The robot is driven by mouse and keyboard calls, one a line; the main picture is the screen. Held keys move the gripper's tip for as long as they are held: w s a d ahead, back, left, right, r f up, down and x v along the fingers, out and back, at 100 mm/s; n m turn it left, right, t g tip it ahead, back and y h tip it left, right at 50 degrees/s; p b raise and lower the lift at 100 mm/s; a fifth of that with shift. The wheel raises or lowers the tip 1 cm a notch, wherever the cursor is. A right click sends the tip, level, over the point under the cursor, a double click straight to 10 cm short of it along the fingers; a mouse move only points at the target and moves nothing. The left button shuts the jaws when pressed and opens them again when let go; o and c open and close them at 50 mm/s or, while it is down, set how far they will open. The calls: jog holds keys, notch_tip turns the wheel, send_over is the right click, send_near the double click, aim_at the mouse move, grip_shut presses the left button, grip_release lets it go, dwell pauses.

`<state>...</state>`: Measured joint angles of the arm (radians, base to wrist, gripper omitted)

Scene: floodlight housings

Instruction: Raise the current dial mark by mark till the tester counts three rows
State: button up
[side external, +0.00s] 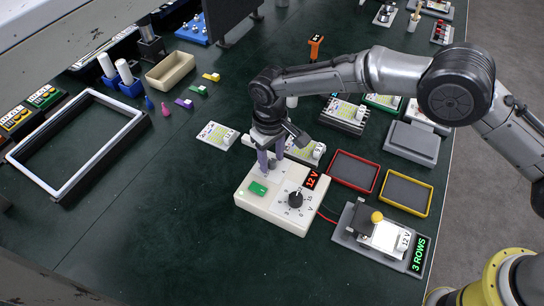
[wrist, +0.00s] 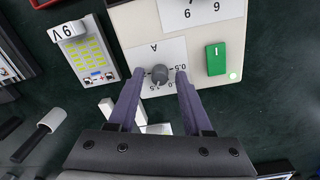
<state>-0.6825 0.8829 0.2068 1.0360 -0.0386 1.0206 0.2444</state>
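The cream power supply (side external: 272,218) stands mid-table with a red 12 V display (side external: 311,179), a black voltage dial (side external: 295,199) and a green switch (side external: 258,188). The grey current dial (wrist: 159,74), on the panel marked A, shows in the wrist view, with marks 0.5 to 1.5 around it; its exact setting is unclear. My gripper (wrist: 159,73) is open, its purple fingers on either side of the dial with gaps. In the side view my gripper (side external: 271,165) hides this dial. The tester (side external: 352,240) holds a module labelled 12V (side external: 384,236); its green display (side external: 419,254) reads 3 ROWS.
A red wire (side external: 327,217) runs from the supply to the tester. A red-rimmed tray (side external: 354,171) and yellow-rimmed tray (side external: 406,192) lie behind the tester. A flat module (side external: 217,134) lies left of my gripper. The table front is clear. A light (wrist: 233,76) glows by the switch.

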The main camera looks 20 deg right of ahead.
aim_at(270, 163)
dwell(0.3)
jog(key=r, duration=1.3)
jog(key=shift+s+a+r, duration=0.1)
jog(key=shift+a+r, duration=0.1)
jog(key=shift+r, duration=0.2)
